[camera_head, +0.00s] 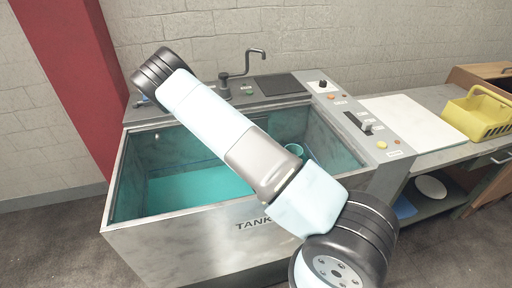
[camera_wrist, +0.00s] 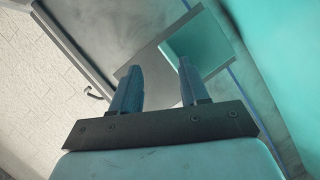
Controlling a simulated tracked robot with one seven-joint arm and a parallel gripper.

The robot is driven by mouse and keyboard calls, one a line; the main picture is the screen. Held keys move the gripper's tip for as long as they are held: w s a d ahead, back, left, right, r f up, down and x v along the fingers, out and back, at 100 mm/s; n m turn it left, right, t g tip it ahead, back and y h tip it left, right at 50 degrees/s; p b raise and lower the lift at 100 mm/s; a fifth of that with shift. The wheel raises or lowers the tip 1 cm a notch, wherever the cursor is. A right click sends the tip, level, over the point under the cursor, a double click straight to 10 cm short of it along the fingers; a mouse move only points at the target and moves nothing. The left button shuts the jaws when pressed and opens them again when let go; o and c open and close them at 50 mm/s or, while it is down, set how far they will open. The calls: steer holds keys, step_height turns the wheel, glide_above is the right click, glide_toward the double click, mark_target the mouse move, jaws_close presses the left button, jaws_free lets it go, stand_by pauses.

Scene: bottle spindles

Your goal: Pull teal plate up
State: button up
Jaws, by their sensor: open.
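In the wrist view my gripper (camera_wrist: 159,68) is open, with its two dark blue fingers apart. Just past the fingertips a flat square-edged panel shows, part grey and part teal (camera_wrist: 200,45); this may be the teal plate. I cannot tell whether a finger touches it. Nothing is clearly held between the fingers. In the head view the tank (camera_head: 180,228) has a flat teal surface (camera_head: 200,188) inside, and I cannot tell if that is liquid or a plate. My arm crosses over the tank and hides part of its inside. My fingers do not show in that view.
A small teal round-rimmed thing (camera_head: 295,148) shows inside the tank, beside my arm. A black tap (camera_head: 245,65) stands at the tank's back edge. A control panel (camera_head: 365,125) runs along its right side. A yellow basket (camera_head: 480,112) sits on the right bench.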

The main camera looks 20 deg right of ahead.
steer(key=s+a+f+n+t+y, duration=0.25)
steer(key=s+n+t+y, duration=0.2)
steer(key=n, duration=0.45)
steer(key=w+d, duration=0.1)
steer(key=w, duration=1.2)
steer(key=shift+f+g, duration=0.25)
steer(key=shift+g, duration=0.2)
steer(key=shift+y, duration=0.25)
steer(key=shift+c, duration=0.3)
jaws_close()
